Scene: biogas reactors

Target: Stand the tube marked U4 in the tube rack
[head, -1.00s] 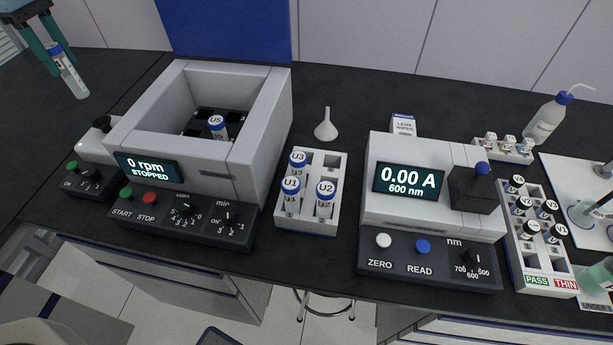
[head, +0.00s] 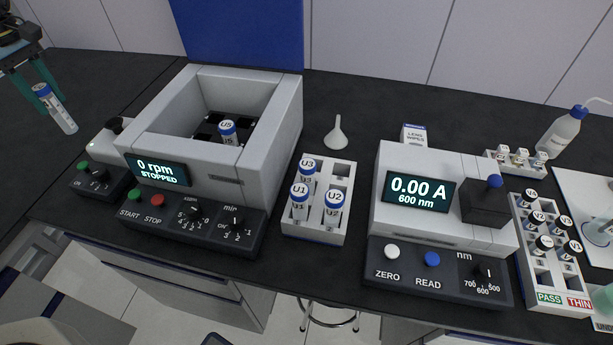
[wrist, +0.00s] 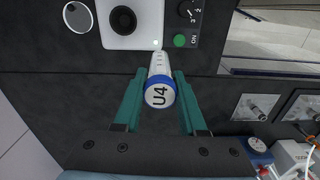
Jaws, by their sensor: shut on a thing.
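My gripper (head: 43,92) is at the far left of the head view, shut on a blue-capped tube (head: 57,110) held in the air and tilted. In the wrist view the tube's cap (wrist: 160,92) reads U4, between the two green fingers of my gripper (wrist: 158,88). The white tube rack (head: 313,236) stands between the centrifuge and the photometer. It holds tubes U1 (head: 299,203), U2 (head: 333,209) and U3 (head: 307,170). Its back right and other right-hand holes behind U2 look empty.
The open centrifuge (head: 182,172) reads 0 rpm STOPPED and holds tube U5 (head: 228,131). A small vortex unit (head: 97,178) sits at its left. A funnel (head: 336,134) stands behind the rack. The photometer (head: 440,240) is at the rack's right, with a rack of vials (head: 557,296) beyond.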

